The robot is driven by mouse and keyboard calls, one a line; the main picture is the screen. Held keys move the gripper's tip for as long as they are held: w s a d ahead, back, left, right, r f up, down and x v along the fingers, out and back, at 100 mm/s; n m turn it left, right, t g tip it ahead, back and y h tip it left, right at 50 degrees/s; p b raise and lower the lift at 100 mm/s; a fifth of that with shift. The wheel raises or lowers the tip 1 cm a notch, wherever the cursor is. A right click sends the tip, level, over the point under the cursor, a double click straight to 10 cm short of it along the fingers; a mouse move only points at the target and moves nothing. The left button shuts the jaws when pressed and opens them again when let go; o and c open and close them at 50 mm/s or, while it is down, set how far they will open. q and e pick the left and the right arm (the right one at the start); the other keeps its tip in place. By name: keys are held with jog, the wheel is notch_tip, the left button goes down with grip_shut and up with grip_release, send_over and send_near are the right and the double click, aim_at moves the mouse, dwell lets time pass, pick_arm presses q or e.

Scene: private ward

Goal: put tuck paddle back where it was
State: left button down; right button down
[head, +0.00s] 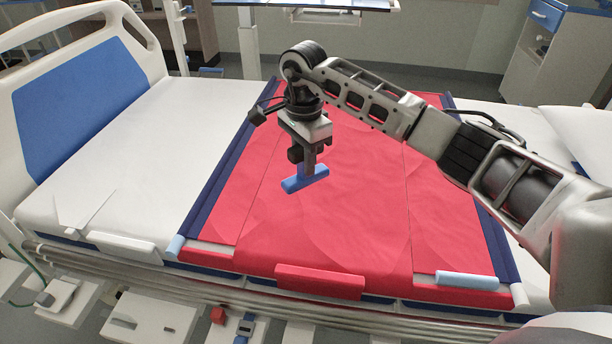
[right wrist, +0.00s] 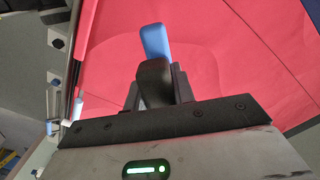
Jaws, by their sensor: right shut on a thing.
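The tuck paddle, a small blue bar (head: 305,180), is held by my right gripper (head: 309,166) above the red sheet (head: 340,215) on the bed. My right gripper points down and is shut on the paddle. In the right wrist view the paddle (right wrist: 155,42) sticks out beyond the dark fingers (right wrist: 156,80), with red cloth behind it. The paddle's other end is hidden by the fingers. It looks clear of the sheet, but the height is hard to tell. My left gripper is not in view.
Navy strips edge the red sheet left and right. A light blue bar (head: 468,279) lies at its front right, and a light blue end (head: 175,246) shows at front left. The white mattress (head: 110,160) is bare at left. A pillow (head: 585,135) lies at right.

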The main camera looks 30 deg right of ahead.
jog(key=shift+w+d+f+b, duration=0.25)
jog(key=shift+w+d+f, duration=0.4)
jog(key=shift+f, duration=0.9)
jog(key=shift+w+d+f+b, duration=0.25)
jog(key=shift+w+f, duration=0.7)
jog(key=shift+f, duration=0.6)
jog(key=shift+w+d+f+b, duration=0.2)
jog(key=shift+w+d+f, duration=0.5)
jog(key=shift+f, duration=0.85)
jog(key=shift+w+a, duration=0.1)
jog(key=shift+a, duration=0.05)
jog(key=shift+f, duration=0.15)
jog(key=c, duration=1.2)
grip_release()
jog(key=shift+o, duration=0.2)
